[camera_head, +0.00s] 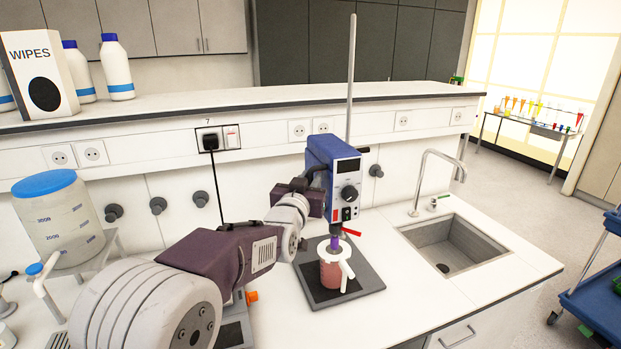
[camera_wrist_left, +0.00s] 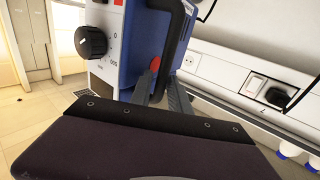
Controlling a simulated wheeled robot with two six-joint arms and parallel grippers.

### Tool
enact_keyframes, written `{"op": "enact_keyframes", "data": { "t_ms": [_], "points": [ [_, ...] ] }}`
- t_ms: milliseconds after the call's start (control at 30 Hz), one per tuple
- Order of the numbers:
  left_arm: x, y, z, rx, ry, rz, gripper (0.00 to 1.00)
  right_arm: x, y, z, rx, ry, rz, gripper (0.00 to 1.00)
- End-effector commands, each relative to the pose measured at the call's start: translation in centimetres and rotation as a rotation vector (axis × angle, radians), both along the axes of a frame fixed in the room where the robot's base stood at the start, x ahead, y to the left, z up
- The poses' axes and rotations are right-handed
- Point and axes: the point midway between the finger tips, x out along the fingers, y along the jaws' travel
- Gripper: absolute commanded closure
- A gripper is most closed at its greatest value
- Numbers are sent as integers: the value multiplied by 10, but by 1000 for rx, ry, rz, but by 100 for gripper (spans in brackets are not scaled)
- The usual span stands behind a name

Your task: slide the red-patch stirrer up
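The stirrer (camera_head: 323,160) is a blue box with a dark knob and a small display, upright on a tall metal rod (camera_head: 351,75). A red patch (camera_wrist_left: 155,63) shows on its side in the left wrist view, beside a black handle (camera_wrist_left: 177,42). My left gripper (camera_head: 318,195) is at the stirrer's left side in the head view. In the left wrist view its two fingers (camera_wrist_left: 160,88) flank the handle closely and look shut on it; the contact is partly hidden. Under the stirrer is a vessel of red liquid (camera_head: 331,273). My right gripper is not in view.
The vessel stands on a dark base plate (camera_head: 368,281). A sink (camera_head: 440,238) with a tap (camera_head: 424,180) is to the right. A large blue-lidded container (camera_head: 58,222) stands at left. A raised shelf (camera_head: 250,100) runs behind, with bottles and a wipes box (camera_head: 38,70).

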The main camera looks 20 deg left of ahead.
Motion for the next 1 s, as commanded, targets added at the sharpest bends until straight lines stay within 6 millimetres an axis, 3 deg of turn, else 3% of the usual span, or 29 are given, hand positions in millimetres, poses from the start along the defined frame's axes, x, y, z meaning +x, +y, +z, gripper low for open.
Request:
{"op": "enact_keyframes", "data": {
  "t_ms": [67, 133, 1000],
  "points": [
    [0, 0, 0, 0, 0, 0, 80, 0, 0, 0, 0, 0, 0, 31],
    [0, 0, 0, 0, 1, 0, 100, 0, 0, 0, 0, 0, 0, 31],
    [0, 0, -1, 0, 2, 0, 100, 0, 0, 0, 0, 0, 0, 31]
  ]
}}
